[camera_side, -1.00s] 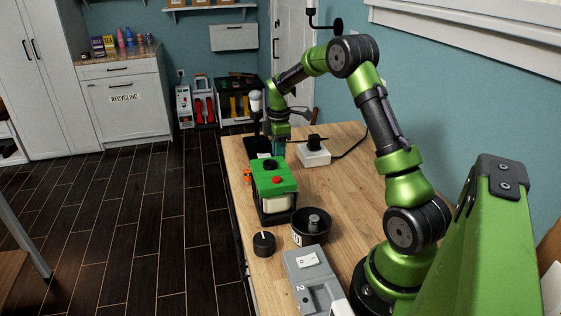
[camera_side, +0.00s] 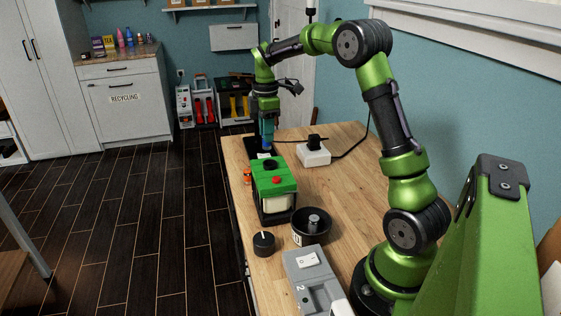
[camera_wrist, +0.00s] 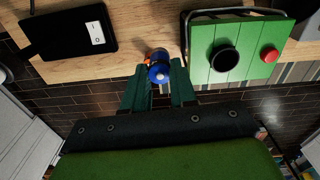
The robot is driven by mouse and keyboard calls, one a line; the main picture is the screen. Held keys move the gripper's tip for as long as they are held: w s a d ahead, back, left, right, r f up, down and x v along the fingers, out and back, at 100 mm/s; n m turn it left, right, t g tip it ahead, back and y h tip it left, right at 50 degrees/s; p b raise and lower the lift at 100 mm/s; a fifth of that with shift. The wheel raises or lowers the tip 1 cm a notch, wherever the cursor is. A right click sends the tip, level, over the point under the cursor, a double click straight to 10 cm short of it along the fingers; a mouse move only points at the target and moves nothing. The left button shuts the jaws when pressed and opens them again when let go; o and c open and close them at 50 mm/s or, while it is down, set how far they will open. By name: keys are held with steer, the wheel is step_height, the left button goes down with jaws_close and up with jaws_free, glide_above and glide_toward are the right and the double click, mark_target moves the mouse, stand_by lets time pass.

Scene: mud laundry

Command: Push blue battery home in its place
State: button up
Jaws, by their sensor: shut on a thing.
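My gripper (camera_side: 266,134) points down over the far part of the counter, beyond the green box. Its fingers (camera_wrist: 159,92) are shut on a blue battery (camera_wrist: 158,70), which shows as a small blue patch in the side view (camera_side: 267,144). The battery is apart from the green box (camera_side: 273,176), which has a round black opening (camera_wrist: 225,58) and a red button (camera_wrist: 269,54) on top. An orange battery (camera_side: 247,176) stands left of the green box. In the wrist view an orange part shows just behind the blue battery.
A black switch unit (camera_wrist: 68,38) lies near the gripper. A white socket block (camera_side: 314,156) with a black plug and cord is to the right. A black bowl (camera_side: 311,230), a black knob (camera_side: 264,243) and a grey switch box (camera_side: 311,275) stand nearer. The counter's right-middle (camera_side: 350,190) is clear.

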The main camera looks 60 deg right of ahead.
steer(key=s+a+r, duration=0.5)
steer(key=a+r, duration=0.2)
steer(key=shift+m, duration=0.4)
steer(key=shift+s+f, duration=0.15)
steer(key=shift+f, duration=2.65)
steer(key=shift+f, duration=0.3)
steer(key=shift+f, duration=0.35)
steer(key=shift+f, duration=1.1)
stand_by(1.4)
steer(key=o, duration=0.9)
